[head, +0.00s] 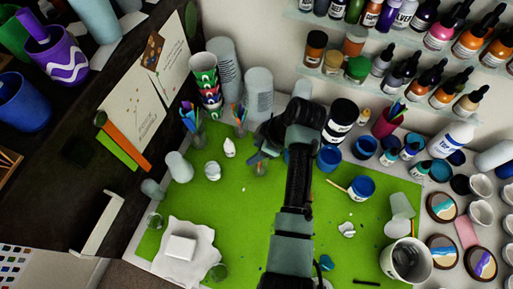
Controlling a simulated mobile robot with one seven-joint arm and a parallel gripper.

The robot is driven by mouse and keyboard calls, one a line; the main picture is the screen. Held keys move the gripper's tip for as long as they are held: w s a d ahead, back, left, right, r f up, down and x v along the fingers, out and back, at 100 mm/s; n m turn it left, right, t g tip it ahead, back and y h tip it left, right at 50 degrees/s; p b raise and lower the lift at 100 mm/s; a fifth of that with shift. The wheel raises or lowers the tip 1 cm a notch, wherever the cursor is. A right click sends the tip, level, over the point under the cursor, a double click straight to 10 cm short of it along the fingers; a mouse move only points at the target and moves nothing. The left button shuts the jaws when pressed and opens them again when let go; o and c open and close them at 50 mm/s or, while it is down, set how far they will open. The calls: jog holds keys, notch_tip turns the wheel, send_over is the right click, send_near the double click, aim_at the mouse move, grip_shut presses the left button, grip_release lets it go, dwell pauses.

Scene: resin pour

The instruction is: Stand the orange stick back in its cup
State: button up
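My gripper (260,156) is over the back middle of the green mat, pointing down. A small orange-tinted patch (260,169) shows right at its fingertips; I cannot tell whether it is the orange stick or whether the fingers hold it. Two clear cups with coloured sticks stand at the back left of the mat: one cup (194,138) with mostly blue and purple sticks, and another cup (239,130) with mixed sticks, close to the left of my gripper. My arm hides part of the mat.
A white bottle (229,147) stands near the gripper's left. Stacked patterned cups (208,90) and grey cups (260,92) stand behind. The mat's (240,215) left middle is mostly clear.

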jog(key=v, duration=1.3)
jog(key=shift+s, duration=0.1)
dwell(0.7)
